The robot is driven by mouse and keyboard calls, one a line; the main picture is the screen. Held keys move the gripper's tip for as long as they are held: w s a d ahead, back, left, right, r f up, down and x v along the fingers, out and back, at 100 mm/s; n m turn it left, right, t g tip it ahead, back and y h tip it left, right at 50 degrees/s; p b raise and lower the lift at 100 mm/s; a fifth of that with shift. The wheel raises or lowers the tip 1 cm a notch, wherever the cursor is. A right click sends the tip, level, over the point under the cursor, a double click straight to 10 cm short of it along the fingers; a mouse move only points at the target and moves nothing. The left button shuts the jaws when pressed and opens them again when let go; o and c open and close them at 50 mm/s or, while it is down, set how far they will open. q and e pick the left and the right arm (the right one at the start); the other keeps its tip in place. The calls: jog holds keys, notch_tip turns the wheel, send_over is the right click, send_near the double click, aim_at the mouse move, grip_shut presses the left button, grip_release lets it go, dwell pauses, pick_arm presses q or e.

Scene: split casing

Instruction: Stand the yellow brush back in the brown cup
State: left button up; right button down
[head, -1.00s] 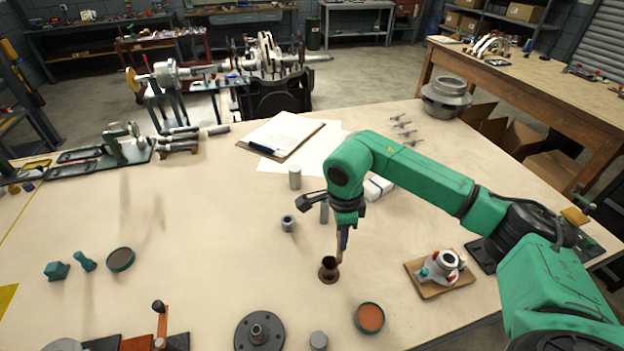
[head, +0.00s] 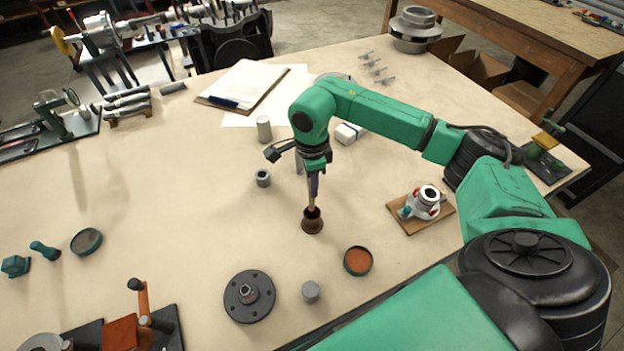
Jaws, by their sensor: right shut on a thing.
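The brown cup (head: 312,226) stands upright on the workbench, near the middle of the head view. My right gripper (head: 313,189) points down just above it and is shut on the yellow brush (head: 311,203), of which only a short, thin tan piece shows below the fingers. The brush looks close to upright, and its lower end overlaps the cup's mouth. I cannot tell how deep it reaches or whether it touches the cup. The rest of the brush is hidden by the gripper. My left gripper is out of view.
An orange-filled round dish (head: 358,261), a grey cylinder (head: 311,291) and a dark flange (head: 249,296) lie in front of the cup. A small ring (head: 263,178) is behind left. A valve on a wooden board (head: 421,208) sits right.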

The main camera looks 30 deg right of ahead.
aim_at(312, 200)
notch_tip(312, 200, down, 2)
jog(key=shift+s+f+b, duration=0.1)
jog(key=shift+s+b, duration=0.05)
jog(key=shift+b, duration=0.6)
jog(key=f+b, duration=0.2)
jog(key=shift+w+f, duration=0.2)
jog(key=shift+f, duration=0.1)
jog(key=shift+s+f+b, duration=0.1)
jog(key=shift+f+b, duration=0.4)
jog(key=shift+b, duration=0.05)
jog(key=c, duration=0.7)
grip_release()
jog(key=shift+o, duration=0.2)
jog(key=shift+r, duration=0.15)
